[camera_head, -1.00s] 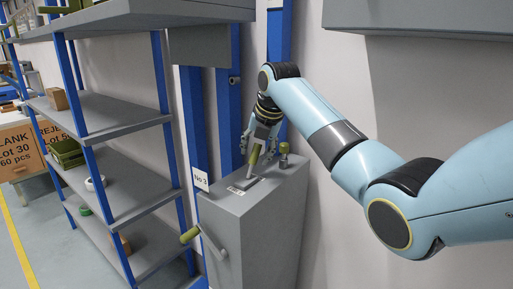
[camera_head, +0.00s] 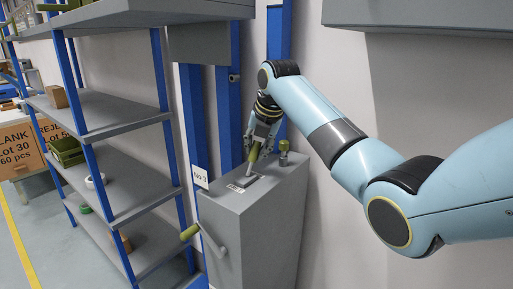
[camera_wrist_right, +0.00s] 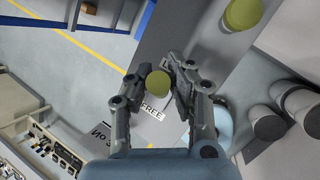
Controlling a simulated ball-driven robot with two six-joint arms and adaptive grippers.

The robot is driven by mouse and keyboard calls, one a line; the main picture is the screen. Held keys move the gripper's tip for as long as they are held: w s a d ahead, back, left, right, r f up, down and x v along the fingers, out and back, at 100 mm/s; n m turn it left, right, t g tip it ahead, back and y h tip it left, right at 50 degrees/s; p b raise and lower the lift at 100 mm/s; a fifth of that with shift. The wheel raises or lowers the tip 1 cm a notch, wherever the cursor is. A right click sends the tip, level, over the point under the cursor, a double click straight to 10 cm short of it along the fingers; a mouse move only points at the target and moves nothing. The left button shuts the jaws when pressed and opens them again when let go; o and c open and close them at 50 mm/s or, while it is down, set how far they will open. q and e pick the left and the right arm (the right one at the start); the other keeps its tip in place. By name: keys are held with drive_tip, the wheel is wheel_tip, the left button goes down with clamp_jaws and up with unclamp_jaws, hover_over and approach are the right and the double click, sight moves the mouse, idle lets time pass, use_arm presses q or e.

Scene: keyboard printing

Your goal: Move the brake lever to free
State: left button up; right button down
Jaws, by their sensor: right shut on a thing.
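The brake lever, with an olive-green grip (camera_head: 254,154), rises from a slotted plate on top of a grey cabinet (camera_head: 268,235). My right gripper (camera_head: 259,142) is shut on the lever's grip from above. In the right wrist view, the round green end of the lever (camera_wrist_right: 158,83) sits between the fingertips of my right gripper (camera_wrist_right: 158,80). A white label reading FREE (camera_wrist_right: 152,110) shows beside the lever there; a second label is mostly hidden by a finger. My left gripper is not in view.
A short grey post with an olive top (camera_head: 284,147) stands right of the lever. A crank with a green handle (camera_head: 189,233) sticks out of the cabinet's front. A grey shelf unit (camera_head: 125,185) with blue posts stands to the left. A white wall is behind.

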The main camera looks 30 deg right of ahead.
drive_tip(key=shift+a+r, duration=0.1)
drive_tip(key=h, duration=0.1)
drive_tip(key=a+t+h, duration=0.1)
drive_tip(key=s+a+r+n+h, duration=0.1)
drive_tip(key=shift+a+t, duration=0.25)
drive_tip(key=shift+t, duration=0.05)
drive_tip(key=shift+s+a+n+t+h, duration=0.2)
drive_tip(key=shift+a+t+h, duration=0.15)
drive_tip(key=shift+a+h, duration=0.25)
drive_tip(key=shift+s+a+n+t+h, duration=0.15)
drive_tip(key=shift+a+t+h, duration=0.25)
drive_tip(key=shift+h, duration=0.4)
drive_tip(key=c, duration=1.2)
unclamp_jaws()
drive_tip(key=shift+a, duration=0.1)
drive_tip(key=shift+o, duration=0.2)
drive_tip(key=shift+s, duration=0.1)
wheel_tip(320, 180, up, 10)
